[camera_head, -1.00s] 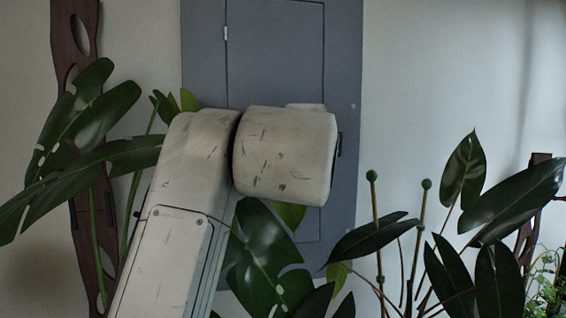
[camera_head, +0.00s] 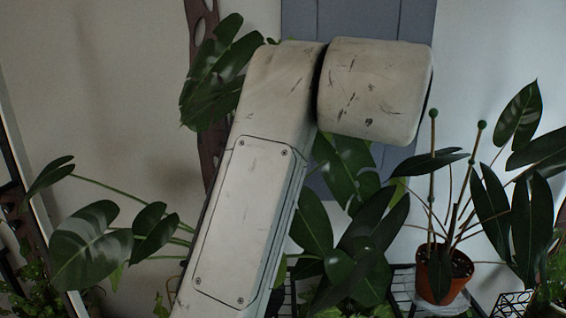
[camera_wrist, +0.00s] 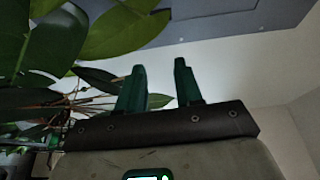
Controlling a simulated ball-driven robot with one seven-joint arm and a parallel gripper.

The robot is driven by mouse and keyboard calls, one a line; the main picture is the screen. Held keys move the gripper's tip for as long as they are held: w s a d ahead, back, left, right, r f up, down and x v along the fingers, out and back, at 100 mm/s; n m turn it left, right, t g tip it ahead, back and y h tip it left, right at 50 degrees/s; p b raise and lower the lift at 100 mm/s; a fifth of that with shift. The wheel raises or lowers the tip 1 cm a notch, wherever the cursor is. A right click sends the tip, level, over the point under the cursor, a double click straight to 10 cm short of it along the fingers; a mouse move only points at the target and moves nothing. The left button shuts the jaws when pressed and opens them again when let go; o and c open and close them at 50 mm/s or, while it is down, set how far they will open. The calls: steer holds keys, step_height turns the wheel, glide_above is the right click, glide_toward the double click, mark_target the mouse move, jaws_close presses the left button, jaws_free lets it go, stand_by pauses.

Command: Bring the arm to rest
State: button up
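My arm (camera_head: 248,190) rises through the middle of the head view, its pale scuffed links raised in front of the plants. My gripper is hidden in the head view. In the wrist view my gripper (camera_wrist: 160,85) shows two dark green fingers, standing apart with a gap between them.
A terracotta pot (camera_head: 440,275) with a dark-leaved plant and stakes stands on a black wire rack (camera_head: 402,285) at the right. A grey panel (camera_head: 300,20) is on the wall behind. Monstera leaves (camera_head: 92,245) spread at the left. Pale wall (camera_head: 100,80) is open at the upper left.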

steer(key=s+d+f+n+g+y+p, duration=0.15)
steer(key=d+f+n, duration=0.3)
steer(key=f, duration=0.75)
steer(key=s+d+f+n+g, duration=0.3)
steer(key=d+f+n, duration=0.15)
steer(key=f, duration=0.75)
steer(key=s+d+f+n+g+y+p, duration=0.15)
steer(key=d+f+n, duration=0.3)
steer(key=f, duration=0.75)
steer(key=s+d+f+n+g+y, duration=0.15)
steer(key=s+f+n+g, duration=0.35)
steer(key=s+f, duration=1)
steer(key=s+a+f+n+g+y, duration=0.1)
steer(key=s+f, duration=0.3)
steer(key=s, duration=0.5)
steer(key=s+a+f+n+g+y+p, duration=0.1)
steer(key=s+f+n+g, duration=0.1)
steer(key=s, duration=0.7)
step_height(320, 180, down, 2)
steer(key=shift+a+f+n+g, duration=0.1)
steer(key=shift+a+n+g, duration=0.2)
steer(key=shift+g, duration=0.5)
